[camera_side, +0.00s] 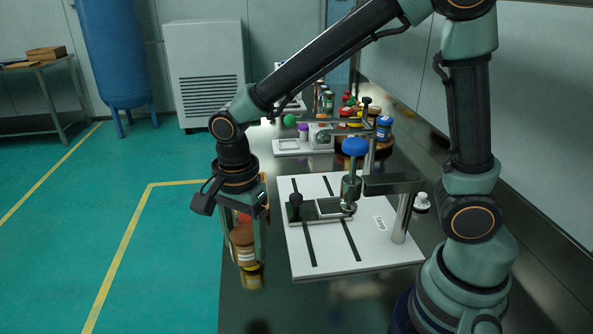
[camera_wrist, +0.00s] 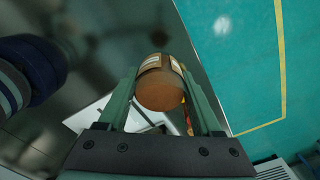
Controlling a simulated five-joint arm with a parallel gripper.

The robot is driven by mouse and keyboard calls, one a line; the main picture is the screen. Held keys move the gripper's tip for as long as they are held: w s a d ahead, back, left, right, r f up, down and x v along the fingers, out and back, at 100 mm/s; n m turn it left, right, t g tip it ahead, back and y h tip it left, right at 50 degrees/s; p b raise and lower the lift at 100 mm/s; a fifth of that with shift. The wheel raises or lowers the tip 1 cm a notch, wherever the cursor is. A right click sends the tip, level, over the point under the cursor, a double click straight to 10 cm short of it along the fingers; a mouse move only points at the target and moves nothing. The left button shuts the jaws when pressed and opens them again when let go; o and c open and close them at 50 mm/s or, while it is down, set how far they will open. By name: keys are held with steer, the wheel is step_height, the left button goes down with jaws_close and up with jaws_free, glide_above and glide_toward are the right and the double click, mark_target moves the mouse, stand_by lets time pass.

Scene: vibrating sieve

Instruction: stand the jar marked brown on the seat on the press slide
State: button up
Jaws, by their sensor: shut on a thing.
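My gripper (camera_side: 248,248) is shut on a brown jar (camera_side: 242,236) with a pale label, in front of the left edge of the press's white base plate (camera_side: 375,255). The jar's round brown end (camera_wrist: 160,92) shows between the two green fingers (camera_wrist: 165,85) in the wrist view. The press slide (camera_side: 325,214) lies on the plate with a dark square seat (camera_side: 331,207) and a black knob (camera_side: 295,203) at its left end. The seat looks empty. A finger partly hides the jar.
A yellow-banded item (camera_side: 250,272) shows just below the jar; I cannot tell whether it stands apart. The press arm (camera_side: 392,184) and post (camera_side: 402,220) rise on the right. Several coloured jars (camera_side: 384,127) and a white tray (camera_side: 300,148) are farther back.

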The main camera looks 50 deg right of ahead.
step_height(320, 180, up, 8)
step_height(320, 180, up, 3)
steer(key=m, duration=0.9)
glide_above(330, 208)
step_height(330, 208, down, 20)
steer(key=shift+d+r, duration=0.1)
steer(key=shift+r, duration=0.1)
steer(key=o, duration=1.4)
steer(key=shift+f, duration=0.1)
steer(key=shift+c, duration=0.2)
